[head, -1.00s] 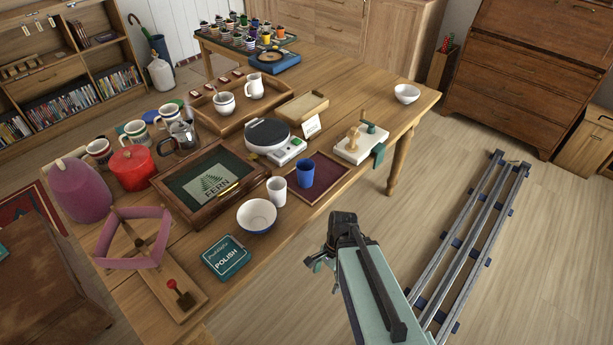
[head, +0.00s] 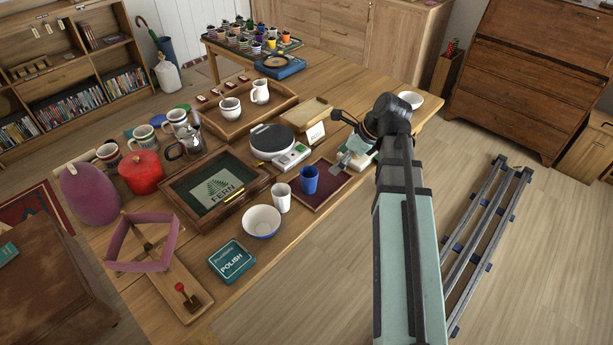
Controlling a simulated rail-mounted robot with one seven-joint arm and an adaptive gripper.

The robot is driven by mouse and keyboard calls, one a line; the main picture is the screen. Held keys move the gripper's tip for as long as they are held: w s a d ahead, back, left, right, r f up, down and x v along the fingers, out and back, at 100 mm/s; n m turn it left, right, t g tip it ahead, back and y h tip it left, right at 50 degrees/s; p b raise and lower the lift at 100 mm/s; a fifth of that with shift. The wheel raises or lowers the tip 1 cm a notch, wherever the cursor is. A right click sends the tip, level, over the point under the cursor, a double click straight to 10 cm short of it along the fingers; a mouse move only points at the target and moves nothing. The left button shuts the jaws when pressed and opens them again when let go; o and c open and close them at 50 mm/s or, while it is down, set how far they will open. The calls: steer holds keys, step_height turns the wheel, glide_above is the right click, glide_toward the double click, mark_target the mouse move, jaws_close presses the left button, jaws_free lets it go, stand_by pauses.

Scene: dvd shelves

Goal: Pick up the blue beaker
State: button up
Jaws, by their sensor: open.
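The blue beaker (head: 309,181) stands upright on a dark red mat (head: 334,172) near the front edge of the table, just right of a white cup (head: 281,197). My gripper (head: 346,160) is open, over the right side of the mat, to the right of the beaker and apart from it. Its fingers are small and partly hidden by the dark wrist parts. Nothing shows between them.
A white bowl (head: 261,221), a framed case (head: 215,186) and a scale (head: 279,145) stand around the beaker on the table (head: 235,290). A white board with a clamp is mostly hidden behind my arm. Another bowl (head: 411,100) is farther right.

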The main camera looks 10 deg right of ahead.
mark_target(309, 176)
steer(key=p+x, duration=0.1)
steer(key=x, duration=0.4)
steer(key=w+p+x, duration=0.1)
steer(key=x, duration=0.4)
steer(key=w+r+x, duration=0.1)
steer(key=x, duration=0.4)
steer(key=shift+w+a+f+p, duration=0.1)
steer(key=shift+a+p, duration=0.25)
steer(key=shift+p, duration=0.05)
steer(key=c, duration=1.2)
